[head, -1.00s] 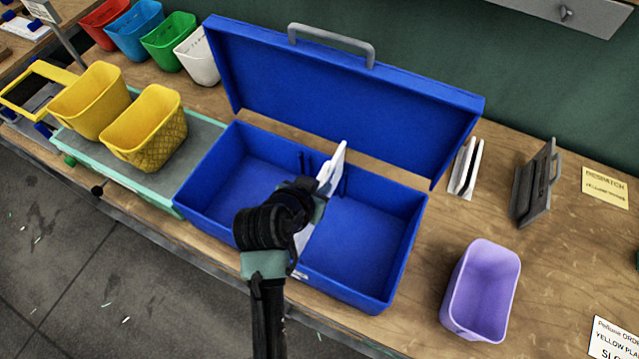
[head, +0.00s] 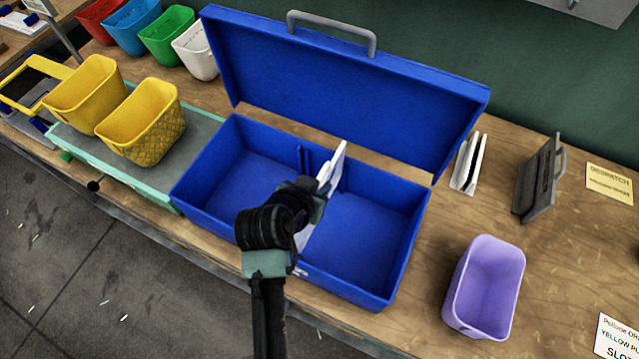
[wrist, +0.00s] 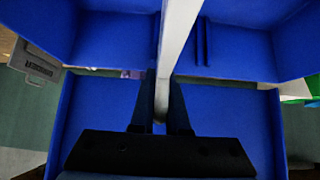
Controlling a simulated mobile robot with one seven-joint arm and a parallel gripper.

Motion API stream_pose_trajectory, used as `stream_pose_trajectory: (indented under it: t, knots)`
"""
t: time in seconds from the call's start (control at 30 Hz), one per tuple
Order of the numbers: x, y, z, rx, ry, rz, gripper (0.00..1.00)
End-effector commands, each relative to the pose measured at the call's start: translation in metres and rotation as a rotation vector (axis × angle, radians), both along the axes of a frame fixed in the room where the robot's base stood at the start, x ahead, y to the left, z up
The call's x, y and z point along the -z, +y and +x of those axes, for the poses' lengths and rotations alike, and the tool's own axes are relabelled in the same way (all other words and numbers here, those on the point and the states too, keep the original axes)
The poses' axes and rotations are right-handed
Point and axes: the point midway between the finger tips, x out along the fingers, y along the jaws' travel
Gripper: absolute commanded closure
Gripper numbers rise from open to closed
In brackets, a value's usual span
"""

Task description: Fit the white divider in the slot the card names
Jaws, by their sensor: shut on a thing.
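The white divider (head: 338,160) stands on edge inside the open blue case (head: 376,290), near the middle of its length. My gripper (head: 318,192) is shut on the divider from above, and my arm hides much of its near part. In the wrist view the divider (wrist: 181,30) runs between the fingers of my gripper (wrist: 162,115). A pair of slot ribs (wrist: 203,42) shows beside it on the case wall, and the divider is not between those ribs. I cannot tell whether its lower edge touches the floor. The card (head: 618,338) at the lower right is cut off, with only part of its text readable.
The case lid (head: 340,100) stands open behind. A purple bin (head: 484,290), a rack with white plates (head: 468,163) and a grey handled stand (head: 538,180) are to the right. Yellow bins (head: 140,122) stand at left. A despatch note (head: 610,183) lies at far right.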

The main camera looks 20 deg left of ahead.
Motion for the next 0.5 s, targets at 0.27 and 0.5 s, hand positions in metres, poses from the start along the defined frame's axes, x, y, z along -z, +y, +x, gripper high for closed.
stream_pose_trajectory:
  t: [0.27,0.5]
  knots:
    - [0.007,0.000,0.001,0.001,-0.002,0.001,1.00]
    - [0.013,0.000,0.000,0.001,-0.002,0.001,1.00]
